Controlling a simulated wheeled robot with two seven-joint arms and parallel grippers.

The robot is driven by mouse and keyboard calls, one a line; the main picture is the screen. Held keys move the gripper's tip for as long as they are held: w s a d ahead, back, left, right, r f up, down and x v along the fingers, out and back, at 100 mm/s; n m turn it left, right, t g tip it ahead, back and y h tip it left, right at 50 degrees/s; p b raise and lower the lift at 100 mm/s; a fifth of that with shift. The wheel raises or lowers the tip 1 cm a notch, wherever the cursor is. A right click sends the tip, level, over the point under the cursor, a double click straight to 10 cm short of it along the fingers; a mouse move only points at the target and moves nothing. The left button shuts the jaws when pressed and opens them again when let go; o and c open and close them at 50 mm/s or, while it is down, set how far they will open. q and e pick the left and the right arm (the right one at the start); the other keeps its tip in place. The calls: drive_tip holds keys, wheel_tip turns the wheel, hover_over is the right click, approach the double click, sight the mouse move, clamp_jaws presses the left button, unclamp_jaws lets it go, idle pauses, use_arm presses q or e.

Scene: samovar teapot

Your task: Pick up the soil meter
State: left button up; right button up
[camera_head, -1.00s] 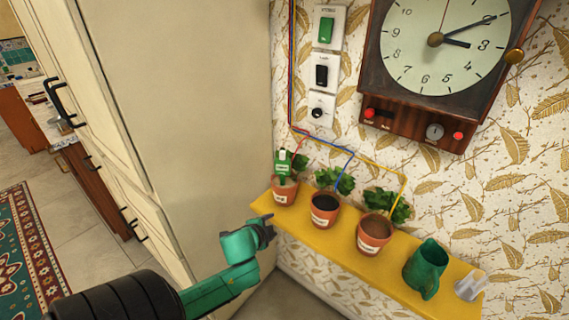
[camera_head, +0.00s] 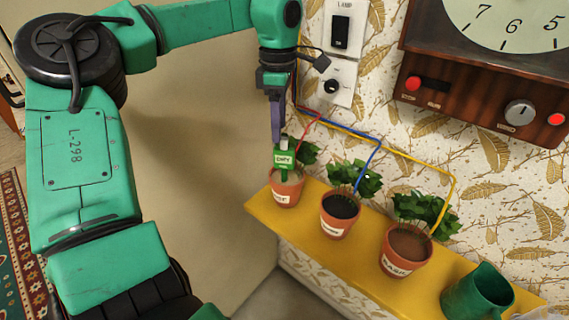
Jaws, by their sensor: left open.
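The soil meter (camera_head: 284,160) is a small green device with a pale label and a light top. It stands upright in the leftmost terracotta pot (camera_head: 286,191), at the left end of the yellow shelf (camera_head: 271,218). My left gripper (camera_head: 279,138) points down from above, with its fingertips at or just above the top of the meter. It is open; whether the fingers straddle the meter's top or touch it I cannot tell. My right gripper is not in view.
Two more pots, the middle one (camera_head: 340,222) and the right one (camera_head: 404,254), stand along the shelf with leafy plants behind. A green pitcher (camera_head: 478,294) is at the right. Coloured wires run along the wall. A clock box (camera_head: 487,92) and switches (camera_head: 340,33) hang above.

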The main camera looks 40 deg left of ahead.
sight(282, 167)
use_arm(q)
drive_tip(key=f, duration=0.3)
drive_tip(key=f+p, duration=0.1)
drive_tip(key=f, duration=0.7)
drive_tip(key=shift+w+d+f+p, duration=0.1)
drive_tip(key=shift+w+f+p, duration=0.05)
drive_tip(key=shift+w+p, duration=0.25)
drive_tip(key=shift+c, duration=1.2)
clamp_jaws()
